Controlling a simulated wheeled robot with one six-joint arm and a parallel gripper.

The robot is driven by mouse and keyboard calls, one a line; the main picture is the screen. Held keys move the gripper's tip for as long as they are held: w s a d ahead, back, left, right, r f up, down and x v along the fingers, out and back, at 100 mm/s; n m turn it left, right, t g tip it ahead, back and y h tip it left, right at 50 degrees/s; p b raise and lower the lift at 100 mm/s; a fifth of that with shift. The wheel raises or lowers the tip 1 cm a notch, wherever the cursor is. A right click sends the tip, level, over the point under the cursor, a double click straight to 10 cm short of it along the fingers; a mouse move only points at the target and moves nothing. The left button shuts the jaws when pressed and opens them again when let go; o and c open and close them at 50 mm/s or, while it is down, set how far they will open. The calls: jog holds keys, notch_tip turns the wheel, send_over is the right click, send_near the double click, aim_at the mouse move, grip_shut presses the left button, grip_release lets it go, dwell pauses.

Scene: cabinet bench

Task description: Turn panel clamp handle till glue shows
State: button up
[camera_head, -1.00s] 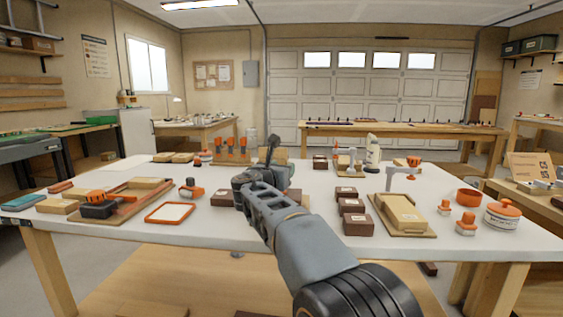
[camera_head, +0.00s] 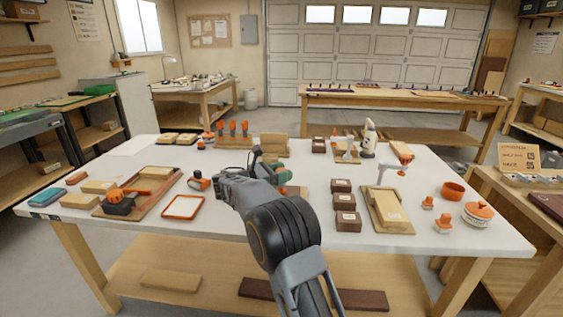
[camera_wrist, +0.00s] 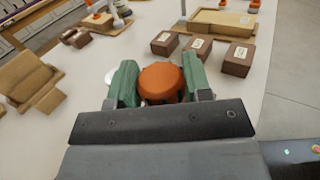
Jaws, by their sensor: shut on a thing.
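My gripper (camera_wrist: 157,98) has its green fingers on both sides of an orange round knob (camera_wrist: 161,80) in the wrist view and is shut on it. What the knob belongs to is mostly hidden behind the fingers, so I cannot tell for sure that it is the panel clamp handle. In the head view my gripper (camera_head: 280,178) is over the middle of the white table, and my arm hides what it holds. Wooden blocks (camera_head: 273,143) stand just behind it. No glue can be made out at the knob.
Dark brown labelled blocks (camera_head: 345,201) and a tan board with a wooden block (camera_head: 387,209) lie to the right. An orange frame (camera_head: 183,207) and a tray with an orange and black tool (camera_head: 121,203) are to the left. The table's front centre is partly clear.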

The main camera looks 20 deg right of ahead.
jog(key=shift+m, duration=0.3)
jog(key=shift+r, duration=0.1)
jog(key=o, duration=0.9)
jog(key=shift+g, duration=0.3)
jog(key=shift+o, duration=0.2)
jog(key=shift+a, duration=0.1)
jog(key=a+p, duration=0.2)
jog(key=a, duration=1.1)
jog(key=shift+a, duration=0.3)
